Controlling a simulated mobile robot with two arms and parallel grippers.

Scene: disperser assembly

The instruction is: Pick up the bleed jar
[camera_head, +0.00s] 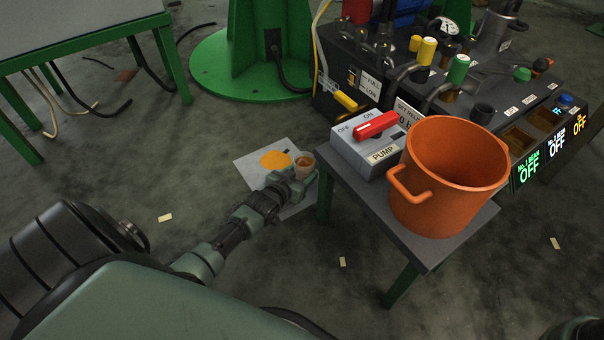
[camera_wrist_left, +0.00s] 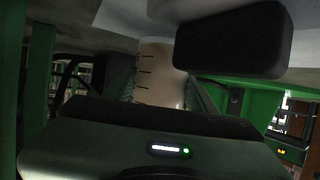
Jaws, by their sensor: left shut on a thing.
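The bleed jar (camera_head: 304,165) is a small, pale tan cup at the end of my left arm in the head view, left of the small table. My left gripper (camera_head: 293,180) is shut on it. In the left wrist view the jar (camera_wrist_left: 158,75) stands between the fingers, with dark measuring marks on its side. A dark block covers part of its right side there. I cannot tell whether the jar touches the floor. My right gripper is not in view; only a bit of arm shows at the bottom right corner.
A white sheet (camera_head: 253,168) with an orange patch lies on the floor behind the gripper. A small grey table (camera_head: 345,195) holds an orange bucket (camera_head: 424,205) and a pump switch box (camera_head: 362,152). A control console (camera_head: 480,105) stands behind. Floor at the front is mostly clear.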

